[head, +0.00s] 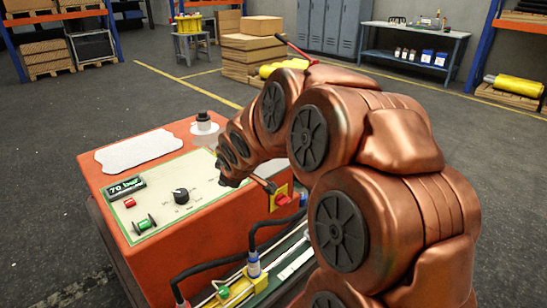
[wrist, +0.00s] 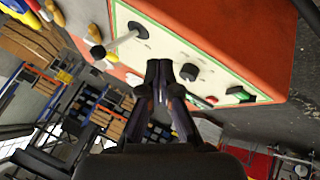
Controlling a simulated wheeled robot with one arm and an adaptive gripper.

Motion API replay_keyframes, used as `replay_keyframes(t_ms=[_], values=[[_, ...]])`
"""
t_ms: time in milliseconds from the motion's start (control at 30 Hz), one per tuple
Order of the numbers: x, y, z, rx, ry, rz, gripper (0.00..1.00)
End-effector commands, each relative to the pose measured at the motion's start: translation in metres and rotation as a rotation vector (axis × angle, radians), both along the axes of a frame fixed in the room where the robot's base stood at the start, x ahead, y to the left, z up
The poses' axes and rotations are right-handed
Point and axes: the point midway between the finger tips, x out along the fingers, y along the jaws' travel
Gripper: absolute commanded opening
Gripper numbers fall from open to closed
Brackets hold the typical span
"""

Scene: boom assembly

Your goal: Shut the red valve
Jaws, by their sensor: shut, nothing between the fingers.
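A red handle (head: 298,49) slants above yellow cylinders behind my arm in the head view. A red knob on a yellow plate (head: 283,199) is on the side of the orange console (head: 110,215). I cannot tell which of these is the red valve. My gripper (wrist: 159,66) is shut and empty, over the console's pale panel (wrist: 165,50). In the head view my arm hides most of the gripper.
The panel also has a 70 bar display (head: 125,187), a red button (head: 129,202) and a green switch (head: 145,224). A black knob (head: 204,121) stands at the back of the console. Cables and hoses run along its near right side. Boxes (head: 250,52) stand behind. Floor at left is clear.

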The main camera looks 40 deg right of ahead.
Motion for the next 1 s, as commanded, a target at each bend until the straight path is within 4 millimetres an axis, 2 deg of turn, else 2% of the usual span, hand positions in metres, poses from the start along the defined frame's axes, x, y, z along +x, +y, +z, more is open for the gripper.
replay_keyframes(t_ms=[33,100,200,333,500,600,700,800,1000], values=[[0.017,-0.024,-0.021,-0.039,-0.049,0.024,0.0],[0.042,-0.055,-0.027,-0.109,-0.13,0.075,0.0],[0.068,-0.098,-0.037,-0.214,-0.236,0.142,0.0],[0.088,-0.154,-0.048,-0.366,-0.366,0.222,0.0],[0.091,-0.213,-0.062,-0.557,-0.505,0.31,0.0],[0.086,-0.238,-0.069,-0.645,-0.558,0.343,0.0],[0.08,-0.252,-0.071,-0.711,-0.597,0.367,0.0],[0.077,-0.259,-0.071,-0.746,-0.618,0.381,0.0],[0.076,-0.26,-0.069,-0.758,-0.625,0.388,0.0]])
